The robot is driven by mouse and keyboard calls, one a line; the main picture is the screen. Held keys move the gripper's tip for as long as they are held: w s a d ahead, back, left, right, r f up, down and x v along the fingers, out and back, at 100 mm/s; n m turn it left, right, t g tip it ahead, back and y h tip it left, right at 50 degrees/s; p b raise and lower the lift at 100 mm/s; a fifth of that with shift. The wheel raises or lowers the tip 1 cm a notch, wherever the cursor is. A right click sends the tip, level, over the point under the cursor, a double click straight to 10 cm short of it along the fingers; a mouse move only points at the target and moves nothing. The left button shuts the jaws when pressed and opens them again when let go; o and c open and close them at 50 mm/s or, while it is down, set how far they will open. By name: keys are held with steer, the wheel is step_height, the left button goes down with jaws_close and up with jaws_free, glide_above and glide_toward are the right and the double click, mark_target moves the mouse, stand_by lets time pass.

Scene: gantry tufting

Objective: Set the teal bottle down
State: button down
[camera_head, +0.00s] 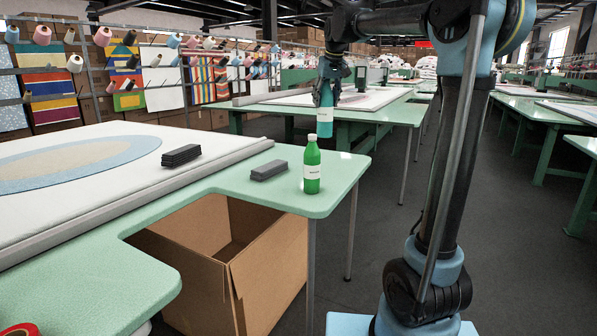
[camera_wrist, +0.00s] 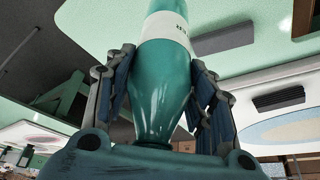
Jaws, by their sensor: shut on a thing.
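The teal bottle (camera_head: 325,127) hangs upright below my gripper (camera_head: 327,92), with its base clear of any surface. In the head view it shows just above the far edge of the green table (camera_head: 338,178). In the wrist view the teal bottle (camera_wrist: 160,85) sits between both fingers of my gripper (camera_wrist: 160,95), which are shut around its tapered upper part. Its pale label faces the camera partly. The bottle's base is out of the wrist frame.
A green bottle (camera_head: 312,168) stands near the table's end, close to the teal bottle in the picture. A grey block (camera_head: 269,170) and a dark stack (camera_head: 181,155) lie left of it. An open cardboard box (camera_head: 270,262) is under the table. Bare tabletop shows right of the green bottle.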

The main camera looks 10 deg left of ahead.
step_height(320, 180, down, 18)
stand_by(0.8)
steer(key=c, duration=0.7)
jaws_free()
